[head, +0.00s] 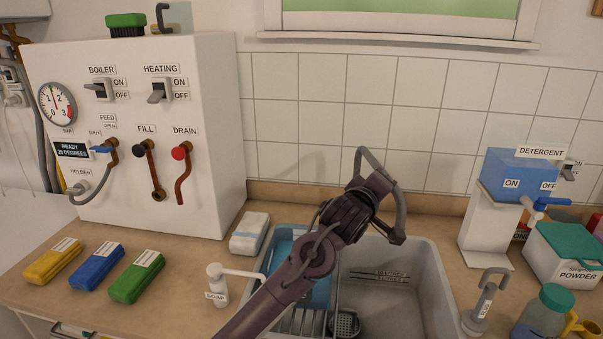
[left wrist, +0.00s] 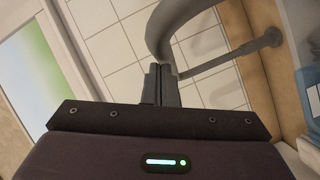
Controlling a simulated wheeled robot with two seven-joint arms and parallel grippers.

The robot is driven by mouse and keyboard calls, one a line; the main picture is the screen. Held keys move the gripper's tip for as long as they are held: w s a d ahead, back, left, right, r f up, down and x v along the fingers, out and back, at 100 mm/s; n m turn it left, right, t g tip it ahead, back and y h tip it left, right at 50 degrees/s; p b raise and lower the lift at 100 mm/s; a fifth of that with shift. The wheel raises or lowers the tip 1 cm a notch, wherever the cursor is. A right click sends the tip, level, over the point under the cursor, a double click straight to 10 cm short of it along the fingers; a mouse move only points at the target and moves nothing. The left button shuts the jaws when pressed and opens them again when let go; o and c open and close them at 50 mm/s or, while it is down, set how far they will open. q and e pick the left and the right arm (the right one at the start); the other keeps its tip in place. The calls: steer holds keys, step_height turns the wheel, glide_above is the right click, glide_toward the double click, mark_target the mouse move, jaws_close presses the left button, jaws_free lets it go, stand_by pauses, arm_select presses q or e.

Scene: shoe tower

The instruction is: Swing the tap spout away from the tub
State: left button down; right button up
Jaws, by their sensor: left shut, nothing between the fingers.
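The grey tap spout (head: 401,205) arches up behind my left arm, above the grey tub (head: 440,285). My gripper hides part of the tap. The curved grey tube also shows in the left wrist view (left wrist: 160,32). My left gripper (head: 373,188) is at the tap, with its fingertips hidden in the head view. In the left wrist view its fingers (left wrist: 160,72) are shut and empty, right by the tube. I cannot tell whether they touch it. My right gripper is not in view.
A soap dispenser (head: 217,285) stands on the counter. A detergent dispenser (head: 489,230) and a powder box (head: 565,255) stand to the right. The boiler panel (head: 215,110) rises at the left.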

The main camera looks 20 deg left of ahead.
mark_target(397, 187)
arm_select(q)
steer(key=d, duration=0.1)
steer(key=w+d, duration=0.1)
steer(key=shift+w+d, duration=0.1)
steer(key=shift+d, duration=0.25)
steer(key=shift+w+d, duration=0.2)
steer(key=shift+d, duration=0.15)
steer(key=shift+d+r, duration=0.1)
steer(key=shift+r, duration=0.05)
steer(key=shift+d, duration=0.1)
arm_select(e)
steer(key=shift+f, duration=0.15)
